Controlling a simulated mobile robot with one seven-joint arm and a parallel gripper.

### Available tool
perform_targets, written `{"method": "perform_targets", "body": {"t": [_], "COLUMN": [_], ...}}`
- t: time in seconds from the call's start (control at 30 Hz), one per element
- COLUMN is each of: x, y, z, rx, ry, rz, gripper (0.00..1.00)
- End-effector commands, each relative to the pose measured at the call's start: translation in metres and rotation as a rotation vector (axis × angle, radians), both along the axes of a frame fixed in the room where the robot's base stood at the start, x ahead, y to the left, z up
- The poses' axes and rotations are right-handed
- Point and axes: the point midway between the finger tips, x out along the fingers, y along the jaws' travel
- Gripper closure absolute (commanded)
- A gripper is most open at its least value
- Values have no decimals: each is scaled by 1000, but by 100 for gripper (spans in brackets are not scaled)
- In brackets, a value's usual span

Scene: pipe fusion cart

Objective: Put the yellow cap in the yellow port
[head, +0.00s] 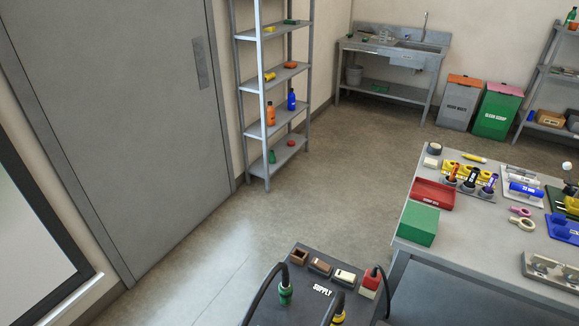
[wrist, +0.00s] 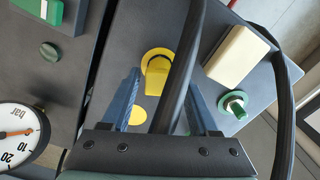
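In the wrist view my gripper (wrist: 163,92) is open, with its two blue fingers apart over the dark panel. A yellow fitting (wrist: 157,75) with a round yellow rim shows beyond and between the fingertips. A flat yellow disc (wrist: 137,115) lies nearer, beside the left finger and partly hidden. I cannot tell for sure which yellow part is the cap and which the port. A black hose crosses the view in front of the gap and hides part of it. In the head view a yellow piece (head: 338,318) shows at the bottom edge of the cart; my gripper is not seen there.
The cart top (head: 262,308) carries a green fitting (head: 285,294), small blocks and looping black hoses. The wrist view shows a cream block (wrist: 237,57), a green fitting (wrist: 236,105) and a pressure gauge (wrist: 18,132). A cluttered workbench (head: 450,255) stands right; the floor at left is clear.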

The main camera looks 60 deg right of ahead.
Motion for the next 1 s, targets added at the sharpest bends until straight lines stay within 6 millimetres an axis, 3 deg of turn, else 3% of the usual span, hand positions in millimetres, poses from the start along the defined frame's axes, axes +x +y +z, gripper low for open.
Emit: {"method": "perform_targets", "body": {"t": [0.3, 0.47, 0.8, 1.0], "x": [0, 1, 2, 1], "y": [0, -1, -1, -1], "z": [1, 12, 81, 113], "rx": [0, -2, -4, -1], "ry": [0, -2, -4, -2], "rz": [0, 0, 0, -1], "gripper": [29, 29, 29, 29]}}
